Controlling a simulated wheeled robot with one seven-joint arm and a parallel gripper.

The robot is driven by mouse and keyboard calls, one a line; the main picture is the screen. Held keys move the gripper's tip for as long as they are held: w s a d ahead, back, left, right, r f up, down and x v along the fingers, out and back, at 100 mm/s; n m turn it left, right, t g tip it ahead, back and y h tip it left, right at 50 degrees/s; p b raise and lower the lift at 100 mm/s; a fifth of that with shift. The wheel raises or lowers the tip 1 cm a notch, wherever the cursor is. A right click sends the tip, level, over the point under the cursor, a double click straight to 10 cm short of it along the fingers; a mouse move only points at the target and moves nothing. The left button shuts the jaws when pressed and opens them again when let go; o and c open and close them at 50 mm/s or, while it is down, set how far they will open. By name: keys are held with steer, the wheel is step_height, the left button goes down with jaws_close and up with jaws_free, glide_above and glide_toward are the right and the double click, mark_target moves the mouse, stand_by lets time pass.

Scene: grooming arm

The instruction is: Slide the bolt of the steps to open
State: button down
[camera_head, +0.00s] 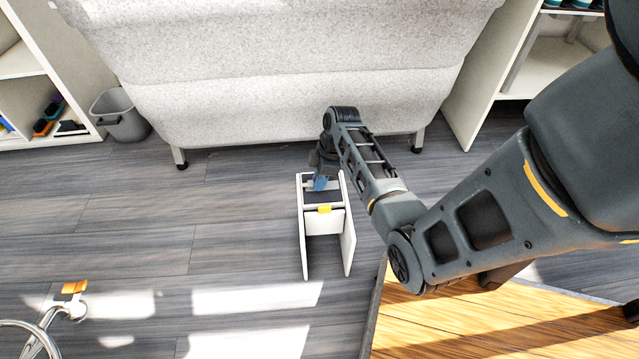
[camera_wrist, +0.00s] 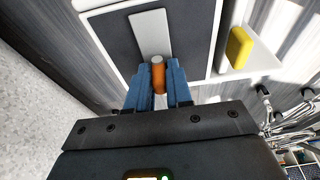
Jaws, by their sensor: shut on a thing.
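The steps (camera_head: 304,240) are a small white stool with dark treads, standing on the floor in front of the grey sofa. In the wrist view, the white frame of the steps (camera_wrist: 198,40) surrounds a dark panel (camera_wrist: 100,38). A light strip (camera_wrist: 149,32) lies on that panel. The bolt (camera_wrist: 158,78) shows as an orange knob with a grey end, at the end of the strip. My gripper (camera_wrist: 158,88) has its blue fingers on either side of the knob, shut on it. In the head view my gripper (camera_head: 320,183) is at the top of the steps, and the bolt is hidden there.
A yellow block (camera_head: 324,209) sits on the lower step. The grey sofa (camera_head: 270,110) stands close behind. A wooden platform (camera_head: 480,325) is at lower right, and a grey bin (camera_head: 120,118) is at left.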

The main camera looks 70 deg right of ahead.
steer(key=shift+s, duration=0.15)
steer(key=shift+s+d+p, duration=0.2)
steer(key=shift+s+d, duration=0.05)
steer(key=shift+s, duration=0.25)
steer(key=shift+s+d+p, duration=0.2)
steer(key=shift+s+d, duration=0.05)
steer(key=shift+s, duration=0.25)
steer(key=c, duration=1)
jaws_free()
steer(key=p+v, duration=0.8)
